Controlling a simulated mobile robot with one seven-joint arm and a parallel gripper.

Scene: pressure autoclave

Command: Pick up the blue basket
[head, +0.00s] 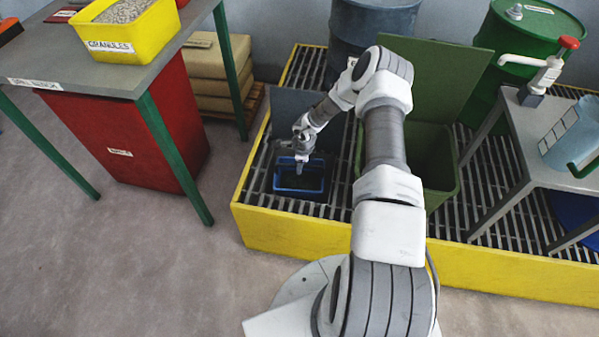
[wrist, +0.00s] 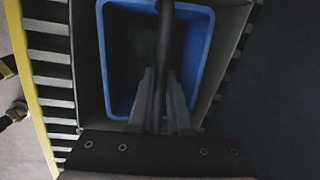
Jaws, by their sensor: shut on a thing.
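The blue basket (head: 300,193) is low at the left part of the yellow-edged grating in the head view. In the wrist view the basket's blue rim (wrist: 207,45) surrounds a dark interior, with grey walls close around it. A dark bar-like handle (wrist: 165,25) crosses above the basket. My gripper (head: 299,168) is over the basket; in the wrist view its fingers (wrist: 160,75) are shut on the handle from both sides. The contents and the basket's underside are too dark or hidden to tell.
A dark grey panel (head: 297,103) stands upright behind the basket. A green bin (head: 437,160) with a raised lid (head: 433,75) is to the right. A yellow-edged grating (head: 290,232) lies around and below. A table (head: 110,72) with a yellow granules tub (head: 135,40) stands left.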

